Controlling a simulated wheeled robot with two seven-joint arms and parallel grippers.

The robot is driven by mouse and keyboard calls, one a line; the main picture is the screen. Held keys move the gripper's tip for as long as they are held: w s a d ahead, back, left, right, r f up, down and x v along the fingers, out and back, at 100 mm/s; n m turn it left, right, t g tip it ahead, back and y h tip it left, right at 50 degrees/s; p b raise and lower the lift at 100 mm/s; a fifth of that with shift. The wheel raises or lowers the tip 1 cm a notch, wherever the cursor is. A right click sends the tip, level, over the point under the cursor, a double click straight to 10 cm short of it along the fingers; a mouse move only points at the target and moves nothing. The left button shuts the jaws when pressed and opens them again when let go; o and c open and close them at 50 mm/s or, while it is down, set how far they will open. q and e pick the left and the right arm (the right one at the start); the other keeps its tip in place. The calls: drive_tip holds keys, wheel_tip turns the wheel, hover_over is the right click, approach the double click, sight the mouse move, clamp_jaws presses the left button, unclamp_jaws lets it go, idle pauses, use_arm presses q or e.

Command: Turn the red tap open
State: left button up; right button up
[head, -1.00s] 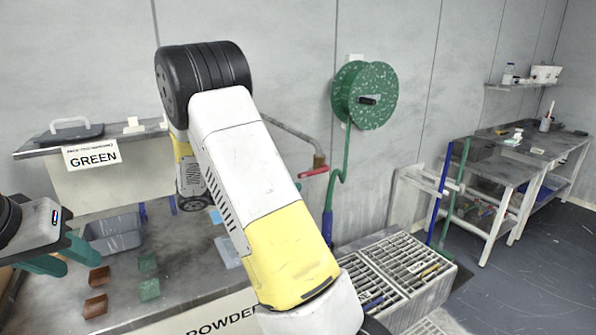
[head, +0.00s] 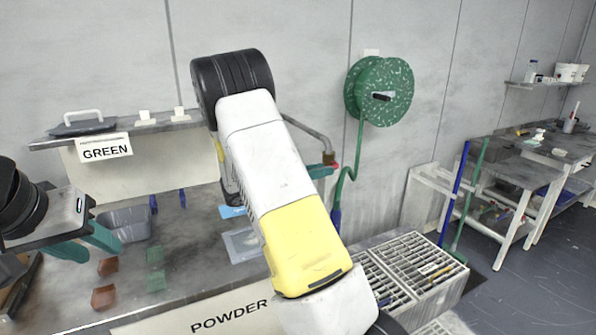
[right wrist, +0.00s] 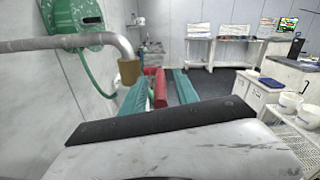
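The red tap handle (right wrist: 160,88) is in the right wrist view, beside the brass fitting (right wrist: 130,71) on the end of a grey pipe. My right gripper (right wrist: 158,80) is open, with its teal fingers on either side of the red handle. The handle looks nearer the left finger; I cannot tell whether they touch. In the head view, only a little of the red handle (head: 335,166) shows beyond my right gripper (head: 321,171). My left gripper (head: 92,247) is open and empty over the left of the bench.
A green hose reel (head: 385,90) hangs on the wall, its hose running down near the tap. A slotted rack (head: 440,295) stands at the right.

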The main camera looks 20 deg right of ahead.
drive_tip(key=shift+c, duration=0.3)
clamp_jaws()
idle(1.1)
